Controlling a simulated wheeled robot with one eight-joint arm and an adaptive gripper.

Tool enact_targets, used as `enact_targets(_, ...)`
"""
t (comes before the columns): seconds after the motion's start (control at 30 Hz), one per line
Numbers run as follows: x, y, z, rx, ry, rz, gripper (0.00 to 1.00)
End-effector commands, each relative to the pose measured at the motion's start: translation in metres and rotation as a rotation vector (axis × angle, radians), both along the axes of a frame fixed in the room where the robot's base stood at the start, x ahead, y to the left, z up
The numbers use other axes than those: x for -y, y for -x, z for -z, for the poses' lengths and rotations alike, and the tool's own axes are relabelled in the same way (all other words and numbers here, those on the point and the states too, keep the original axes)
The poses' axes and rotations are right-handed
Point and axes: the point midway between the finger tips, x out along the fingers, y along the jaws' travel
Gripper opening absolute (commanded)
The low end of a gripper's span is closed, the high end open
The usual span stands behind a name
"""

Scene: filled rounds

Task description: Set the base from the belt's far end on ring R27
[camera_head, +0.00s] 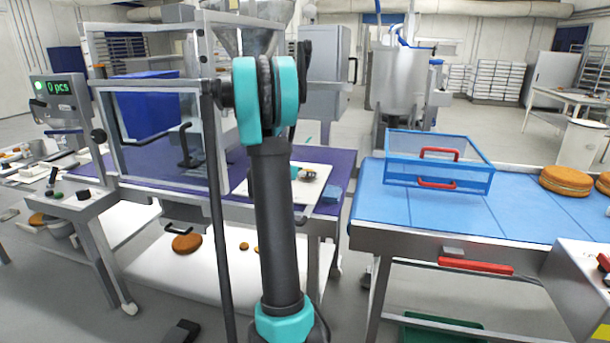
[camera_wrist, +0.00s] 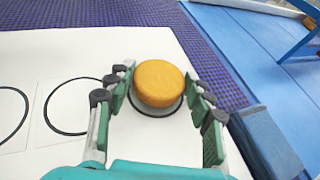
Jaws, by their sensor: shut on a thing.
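The base is a small round golden-brown cake (camera_wrist: 159,82) between the fingers of my gripper (camera_wrist: 160,95) in the wrist view. Both fingers close on its sides. A black ring (camera_wrist: 158,114) on the white sheet (camera_wrist: 135,150) shows around its near edge, so the base is over or on this ring. I cannot tell whether its underside touches the sheet. Two more rings, a whole one (camera_wrist: 48,118) and a cut-off one (camera_wrist: 26,115), lie empty to the left. No ring number is legible. In the head view, the white sheet (camera_head: 255,188) is partly behind my arm.
A purple mesh belt (camera_head: 335,158) surrounds the sheet. A blue block (camera_wrist: 268,140) stands at its right edge in the wrist view. A blue belt (camera_head: 400,207) at right carries a blue guard (camera_head: 440,160) with red handles and large cakes (camera_head: 566,180). A framed machine (camera_head: 155,125) stands left.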

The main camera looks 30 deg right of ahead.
Motion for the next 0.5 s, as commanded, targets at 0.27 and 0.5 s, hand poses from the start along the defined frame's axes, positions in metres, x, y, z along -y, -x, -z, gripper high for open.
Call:
enact_targets(0.27,-0.0001,0.0004,0.0062,0.0,0.0,0.0,0.39)
enact_targets(0.5,-0.0001,0.0003,0.0088,0.0,0.0,0.0,0.59)
